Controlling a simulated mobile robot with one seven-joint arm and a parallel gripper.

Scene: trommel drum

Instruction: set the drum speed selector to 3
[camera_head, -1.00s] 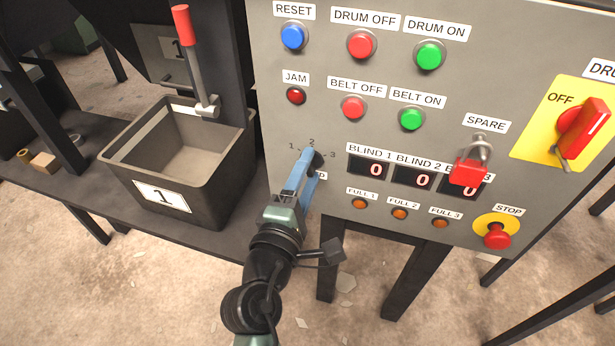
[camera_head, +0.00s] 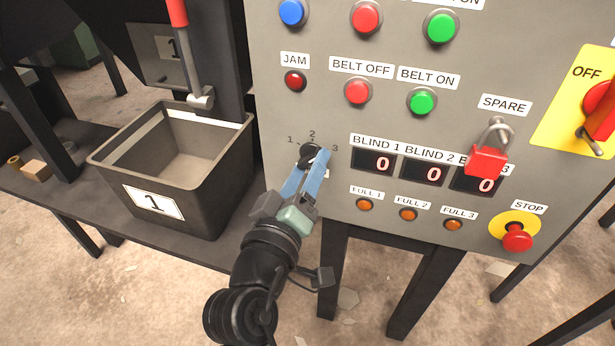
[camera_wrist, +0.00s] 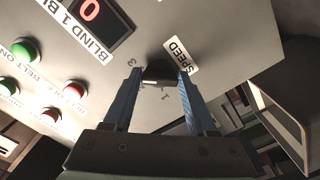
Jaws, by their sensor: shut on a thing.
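The drum speed selector is a small black knob (camera_head: 309,152) on the grey panel, with 1, 2 and 3 printed in an arc above it. In the wrist view the knob (camera_wrist: 159,72) sits between my two blue fingers, beside the SPEED label (camera_wrist: 177,55). A short white mark shows by the knob near the 2; the exact setting is hard to read. My gripper (camera_head: 314,160) reaches up from below and is shut on the knob, one finger on each side. The fingers hide the lower part of the knob and most of its label in the head view.
The BLIND counters (camera_head: 376,163) and the small orange FULL lamps (camera_head: 365,205) are just right of the gripper. A red padlock (camera_head: 487,163) hangs farther right, above the red STOP button (camera_head: 517,238). A black bin (camera_head: 228,180) marked 1 stands left on a bench.

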